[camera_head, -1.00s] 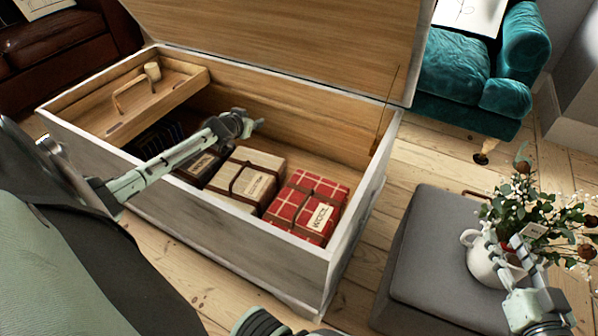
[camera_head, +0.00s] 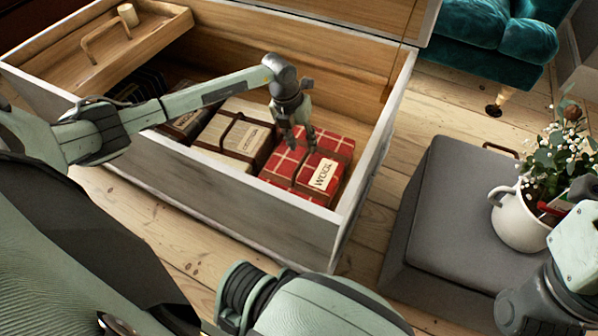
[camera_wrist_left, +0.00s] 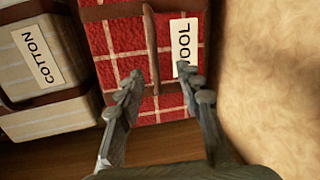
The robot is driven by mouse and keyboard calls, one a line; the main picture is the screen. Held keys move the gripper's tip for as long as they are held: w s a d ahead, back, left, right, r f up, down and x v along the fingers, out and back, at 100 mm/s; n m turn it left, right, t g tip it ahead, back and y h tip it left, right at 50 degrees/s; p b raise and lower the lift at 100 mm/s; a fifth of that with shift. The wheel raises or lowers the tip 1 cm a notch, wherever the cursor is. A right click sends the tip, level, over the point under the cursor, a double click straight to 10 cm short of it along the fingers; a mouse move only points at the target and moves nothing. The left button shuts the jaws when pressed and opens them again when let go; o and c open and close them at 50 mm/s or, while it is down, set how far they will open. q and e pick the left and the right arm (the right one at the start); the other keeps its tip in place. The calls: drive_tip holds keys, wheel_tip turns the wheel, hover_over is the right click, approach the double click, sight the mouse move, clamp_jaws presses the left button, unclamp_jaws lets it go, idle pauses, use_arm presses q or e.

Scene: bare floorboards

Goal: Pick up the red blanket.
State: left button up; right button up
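The red blanket (camera_head: 330,172) is a folded red bundle with a white check, dark straps and a white label reading WOOL. It lies at the right end inside the open wooden chest (camera_head: 235,206). It also shows in the left wrist view (camera_wrist_left: 117,51). My left gripper (camera_head: 298,146) points down over the blanket's left part. In the left wrist view its two fingers (camera_wrist_left: 163,93) are spread apart, with the blanket's strap between them and nothing gripped. My right arm is at the lower right, and its fingers are not clearly visible.
A beige bundle labelled COTTON (camera_head: 234,139) lies left of the red one, with a darker bundle beyond. A wooden tray (camera_head: 135,60) spans the chest's left end. A grey ottoman (camera_head: 440,215) with a white flower jug (camera_head: 520,222) stands right, near my right arm.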

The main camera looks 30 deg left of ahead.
sight(305, 156)
use_arm(q)
drive_tip(key=f+b, duration=0.1)
drive_tip(key=f, duration=0.1)
drive_tip(key=w+f+b, duration=0.1)
drive_tip(key=f, duration=0.4)
drive_tip(key=shift+w+d+f+b, duration=0.15)
drive_tip(key=shift+f+b, duration=0.25)
clamp_jaws()
drive_tip(key=shift+w+r, duration=0.1)
drive_tip(key=shift+r, duration=0.1)
